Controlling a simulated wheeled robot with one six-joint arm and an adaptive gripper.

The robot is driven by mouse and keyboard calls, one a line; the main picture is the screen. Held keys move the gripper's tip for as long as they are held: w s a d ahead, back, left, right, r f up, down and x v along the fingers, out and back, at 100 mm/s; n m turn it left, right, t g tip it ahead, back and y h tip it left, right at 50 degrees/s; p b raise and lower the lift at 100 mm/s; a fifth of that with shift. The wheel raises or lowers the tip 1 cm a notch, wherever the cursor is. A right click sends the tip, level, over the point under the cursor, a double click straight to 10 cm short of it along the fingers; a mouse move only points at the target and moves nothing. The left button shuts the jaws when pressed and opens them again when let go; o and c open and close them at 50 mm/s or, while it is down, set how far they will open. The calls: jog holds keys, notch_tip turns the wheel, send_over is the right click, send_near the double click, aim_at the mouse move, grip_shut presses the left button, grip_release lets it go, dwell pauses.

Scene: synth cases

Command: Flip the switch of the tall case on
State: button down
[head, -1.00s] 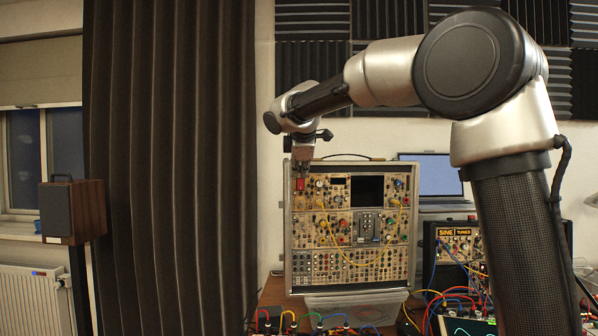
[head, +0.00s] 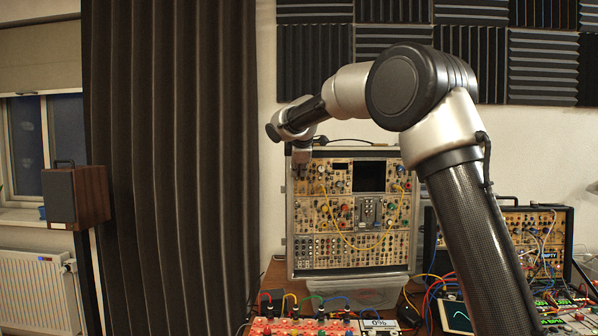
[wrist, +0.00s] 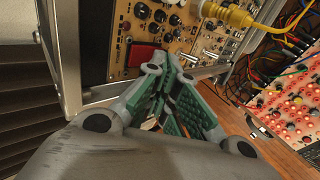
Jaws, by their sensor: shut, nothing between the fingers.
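The tall case (head: 318,247) stands upright at the back of the desk, its tan front panel full of knobs and yellow cables. Its red switch (wrist: 144,55) shows in the wrist view near the panel's silver edge (wrist: 60,60). My gripper (head: 302,168) is at the case's upper left in the head view and covers the switch there. In the wrist view my gripper (wrist: 166,68) is shut and empty, its green-padded fingers together just beside the switch. I cannot tell whether they touch it, or which way the switch is set.
A smaller case (head: 525,222) with cables stands to the right, partly behind my arm. A red panel (head: 290,326) with coloured cables lies in front of the tall case. A dark curtain (head: 170,180) and a speaker (head: 75,197) are at left.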

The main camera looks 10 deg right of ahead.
jog(key=shift+w+f, duration=0.1)
jog(key=shift+w, duration=0.25)
jog(key=shift+r, duration=0.8)
